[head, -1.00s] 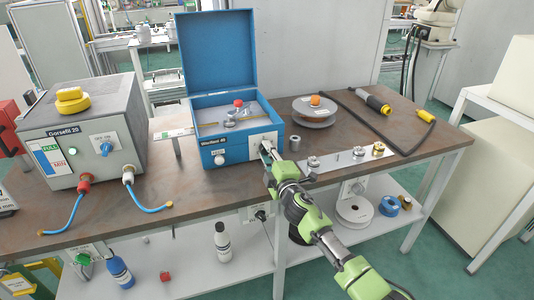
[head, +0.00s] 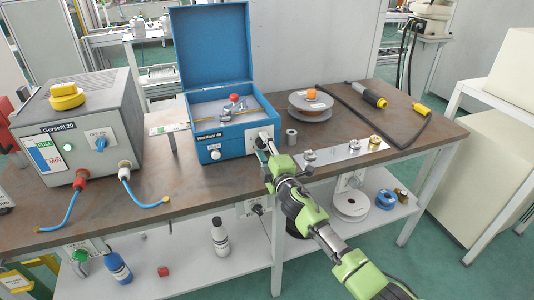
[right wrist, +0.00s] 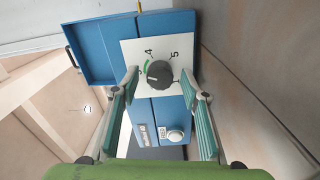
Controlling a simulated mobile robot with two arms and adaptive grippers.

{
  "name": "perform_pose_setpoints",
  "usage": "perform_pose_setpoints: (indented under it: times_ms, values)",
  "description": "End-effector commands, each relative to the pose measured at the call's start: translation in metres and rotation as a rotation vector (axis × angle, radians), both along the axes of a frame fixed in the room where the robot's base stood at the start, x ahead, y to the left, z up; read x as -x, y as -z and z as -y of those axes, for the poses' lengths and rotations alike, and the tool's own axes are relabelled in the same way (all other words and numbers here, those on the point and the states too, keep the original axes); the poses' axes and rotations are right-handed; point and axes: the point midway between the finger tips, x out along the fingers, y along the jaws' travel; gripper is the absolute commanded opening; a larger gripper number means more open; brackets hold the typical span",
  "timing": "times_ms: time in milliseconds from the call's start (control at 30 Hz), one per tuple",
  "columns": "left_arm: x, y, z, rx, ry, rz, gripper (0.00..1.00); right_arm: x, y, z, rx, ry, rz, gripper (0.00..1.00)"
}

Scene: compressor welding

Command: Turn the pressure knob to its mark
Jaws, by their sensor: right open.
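The pressure knob (right wrist: 159,74) is a dark ribbed dial on a white plate (right wrist: 181,48) with numbers, among them 4 and 5, and a green arc at its upper left. The plate is on the front of the blue box (head: 224,146), whose lid stands open. My right gripper (right wrist: 162,85) is open, with one finger on each side of the knob and gaps visible between fingers and knob. In the head view my right gripper (head: 266,146) is at the box's front right and mostly hides the knob. My left gripper is not in view.
A spool (head: 310,108), a metal strip with fittings (head: 345,152) and a black-yellow torch (head: 374,95) lie to the right. The table's front edge is below my right arm.

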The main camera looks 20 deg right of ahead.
Motion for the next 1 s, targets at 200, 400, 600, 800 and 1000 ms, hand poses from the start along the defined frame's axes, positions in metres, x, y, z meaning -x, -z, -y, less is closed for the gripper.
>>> perform_pose_setpoints:
  times_ms: [200,400,600,800,1000]
  values:
    - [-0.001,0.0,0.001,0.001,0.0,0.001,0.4,0.025,0.002,0.001,0.001,-0.001,-0.002,0.41]
    - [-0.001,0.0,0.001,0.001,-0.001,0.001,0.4,0.064,0.002,0.002,0.001,-0.001,-0.003,0.41]
    - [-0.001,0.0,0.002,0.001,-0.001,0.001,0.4,0.098,0.002,0.003,0.001,-0.002,-0.003,0.41]
    - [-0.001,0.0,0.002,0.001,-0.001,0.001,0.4,0.116,0.002,0.004,0.002,-0.001,-0.003,0.41]
    - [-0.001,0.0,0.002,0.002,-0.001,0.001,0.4,0.119,0.001,0.004,0.002,0.0,-0.002,0.41]
